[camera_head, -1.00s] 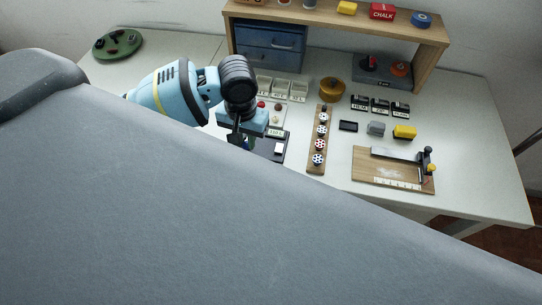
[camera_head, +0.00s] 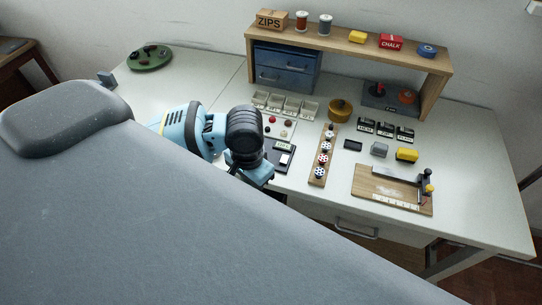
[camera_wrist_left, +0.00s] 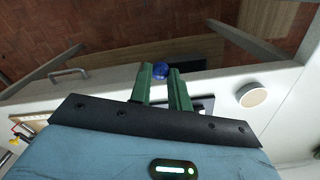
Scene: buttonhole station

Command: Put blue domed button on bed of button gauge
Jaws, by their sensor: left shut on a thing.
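The blue domed button (camera_wrist_left: 160,70) shows in the left wrist view as a small dark blue round thing between the green fingertips of my left gripper (camera_wrist_left: 162,76). The gripper is shut on it, above the table's front edge. In the head view the blue body of this gripper (camera_head: 257,174) hides its fingers and the button. A black device (camera_head: 270,158) with a small label and a white pad (camera_head: 285,158) lies just behind the gripper; it may be the button gauge. Part of a black thing (camera_wrist_left: 203,101) shows behind the fingers in the wrist view. My right gripper is out of view.
A wooden strip (camera_head: 325,155) with several spotted buttons stands right of the black device. White bins (camera_head: 290,104) stand behind.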

